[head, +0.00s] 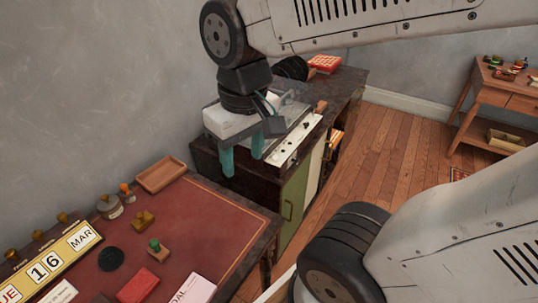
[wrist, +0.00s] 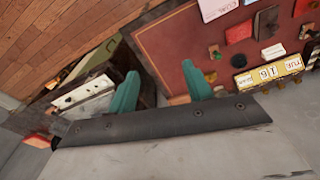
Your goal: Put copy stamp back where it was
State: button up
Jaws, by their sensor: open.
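Several small stamps stand on the red-topped desk (head: 215,215) at the lower left of the head view. One has a green knob (head: 155,245), one is brass-coloured (head: 144,219) and one has an orange knob (head: 126,192). More brass knobs (head: 38,236) stand in a row behind the date display. No lettering shows, so I cannot tell which is the copy stamp. My gripper (head: 242,156) is open and empty, with teal fingers pointing down, above and beyond the desk's far right side. In the wrist view, my gripper (wrist: 160,88) has nothing between its fingers.
A wooden tray (head: 161,174) lies at the desk's back corner. The date display (head: 48,265), a black disc (head: 111,259), a red block (head: 138,286) and pink paper (head: 193,290) lie on the desk. A dark cabinet (head: 345,88) stands behind. The desk's right part is clear.

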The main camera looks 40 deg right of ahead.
jog(key=shift+m, duration=0.3)
jog(key=s, duration=0.1)
jog(key=s+d, duration=0.1)
jog(key=s, duration=0.1)
jog(key=s+d+r, duration=0.1)
jog(key=shift+s, duration=0.3)
